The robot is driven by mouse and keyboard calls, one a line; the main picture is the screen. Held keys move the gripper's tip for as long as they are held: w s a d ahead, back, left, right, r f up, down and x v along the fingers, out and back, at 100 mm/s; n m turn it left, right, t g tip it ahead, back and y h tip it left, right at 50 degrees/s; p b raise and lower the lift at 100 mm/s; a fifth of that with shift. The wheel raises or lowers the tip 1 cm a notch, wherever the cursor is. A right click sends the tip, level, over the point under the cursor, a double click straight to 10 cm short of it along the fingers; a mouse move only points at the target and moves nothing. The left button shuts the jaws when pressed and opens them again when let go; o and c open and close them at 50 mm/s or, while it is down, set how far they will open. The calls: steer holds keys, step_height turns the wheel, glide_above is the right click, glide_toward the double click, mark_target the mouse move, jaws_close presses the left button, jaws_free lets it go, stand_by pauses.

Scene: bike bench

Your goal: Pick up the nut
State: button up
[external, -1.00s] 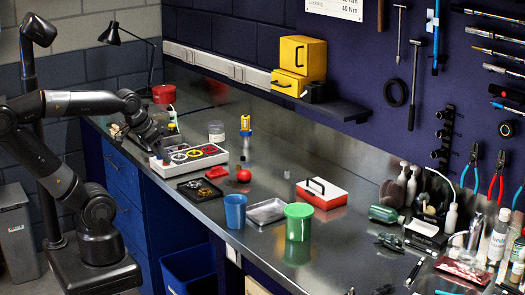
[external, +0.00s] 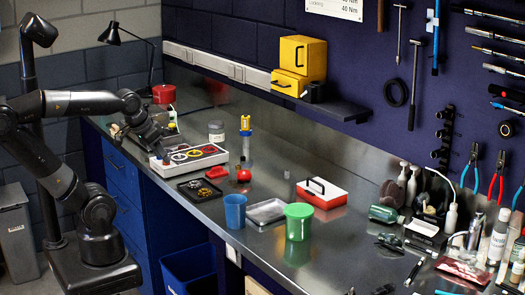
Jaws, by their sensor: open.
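No nut can be made out for certain at this size. A small grey piece (external: 287,174) stands alone on the bench, left of the red and white box; I cannot tell whether it is the nut. My gripper (external: 162,154) is low over the left part of the bench, at the left end of a pale tray (external: 212,160) with red and yellow ring shapes. Its fingers are dark and small in this view. It is open, and nothing shows between the fingers. The arm hides part of the bench behind it.
A black tray (external: 200,191), red ball (external: 243,175), blue cup (external: 235,211), metal tray (external: 266,211) and green cup (external: 298,222) stand along the front. A yellow-and-blue upright tool (external: 246,129) and clear jar (external: 216,132) stand behind. Bare bench (external: 340,235) lies right of the green cup.

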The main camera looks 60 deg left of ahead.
steer(key=w+a+r+n+g, duration=0.15)
steer(key=w+r, duration=0.25)
steer(key=w, duration=0.5)
steer(key=n+g, duration=0.3)
steer(key=g, duration=0.1)
glide_above(239, 166)
steer(key=f, duration=1.5)
steer(key=shift+w+a+f, duration=0.25)
steer(key=shift+w+f, duration=0.05)
steer(key=shift+w, duration=0.05)
steer(key=shift+s+f, duration=0.15)
steer(key=shift+f, duration=1.15)
steer(key=shift+s+f, duration=0.15)
steer(key=shift+f, duration=1.15)
steer(key=shift+c, duration=0.5)
jaws_close()
